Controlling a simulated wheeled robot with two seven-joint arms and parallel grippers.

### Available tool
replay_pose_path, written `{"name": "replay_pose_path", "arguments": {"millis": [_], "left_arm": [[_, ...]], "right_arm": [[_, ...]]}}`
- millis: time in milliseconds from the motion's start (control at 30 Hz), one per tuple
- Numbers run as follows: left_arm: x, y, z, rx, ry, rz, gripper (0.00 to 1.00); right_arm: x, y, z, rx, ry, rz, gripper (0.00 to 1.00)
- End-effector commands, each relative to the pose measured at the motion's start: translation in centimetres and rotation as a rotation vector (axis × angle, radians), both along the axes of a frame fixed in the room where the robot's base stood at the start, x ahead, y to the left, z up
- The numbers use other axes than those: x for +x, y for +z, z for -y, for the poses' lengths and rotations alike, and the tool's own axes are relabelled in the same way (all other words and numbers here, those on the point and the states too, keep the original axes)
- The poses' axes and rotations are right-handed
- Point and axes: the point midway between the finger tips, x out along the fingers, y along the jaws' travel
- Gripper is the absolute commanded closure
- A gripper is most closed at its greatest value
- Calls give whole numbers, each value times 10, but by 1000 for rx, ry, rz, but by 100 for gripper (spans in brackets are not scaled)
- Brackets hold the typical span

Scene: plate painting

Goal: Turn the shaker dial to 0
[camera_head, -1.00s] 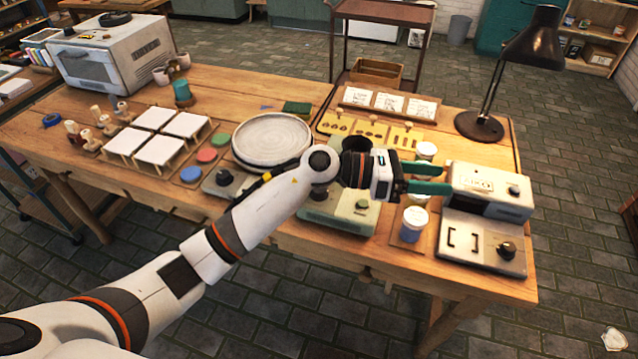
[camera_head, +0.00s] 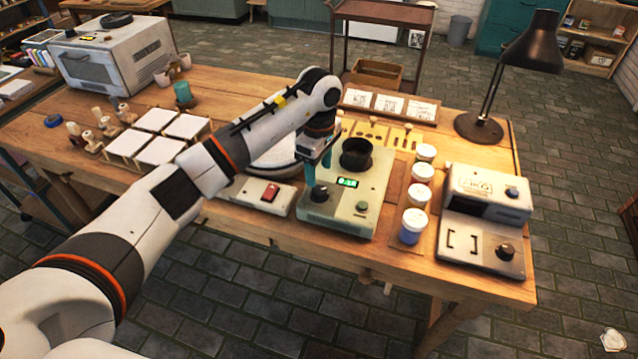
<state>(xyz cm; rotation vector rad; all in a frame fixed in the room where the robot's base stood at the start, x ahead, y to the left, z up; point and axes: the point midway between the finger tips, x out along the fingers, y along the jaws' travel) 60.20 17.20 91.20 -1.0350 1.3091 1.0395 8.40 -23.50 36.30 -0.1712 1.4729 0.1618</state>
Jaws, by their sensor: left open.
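The shaker (camera_head: 340,222) is a pale grey-green box near the table's front edge. It has a black cup (camera_head: 356,153) on top, a lit green display (camera_head: 347,182) too small to read surely, a black dial (camera_head: 319,194) at its left front and a green button (camera_head: 361,207). My left gripper (camera_head: 318,172) points down with its teal fingers apart, just above the dial. The fingertips are very near the dial; I cannot tell if they touch it. My right gripper is not in view.
Several lidded jars (camera_head: 413,226) stand right of the shaker, then a grey device (camera_head: 484,215) with its own knob. A box with a red switch (camera_head: 271,192) is on the left. A round plate (camera_head: 270,163) is partly hidden behind my arm. A black lamp (camera_head: 482,126) stands behind.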

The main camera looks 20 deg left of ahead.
Motion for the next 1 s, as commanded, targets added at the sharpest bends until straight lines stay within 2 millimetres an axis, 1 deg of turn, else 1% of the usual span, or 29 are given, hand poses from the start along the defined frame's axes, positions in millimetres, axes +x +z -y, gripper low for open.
{"name": "replay_pose_path", "arguments": {"millis": [33,100,200,300,467,733,767,1000], "left_arm": [[-1,-10,0,-1,1,-5,46],[-1,-23,1,-2,0,-5,46],[-1,-40,1,-2,1,-4,46],[0,-52,1,-3,1,-2,46],[0,-62,1,-2,0,1,46],[0,-63,1,-2,0,1,46],[0,-63,1,-2,0,1,49],[0,-63,1,-2,0,1,89]], "right_arm": [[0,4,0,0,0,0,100],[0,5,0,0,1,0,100],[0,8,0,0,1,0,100],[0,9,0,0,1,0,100],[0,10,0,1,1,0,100],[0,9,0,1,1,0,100],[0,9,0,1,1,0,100],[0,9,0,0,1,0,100]]}}
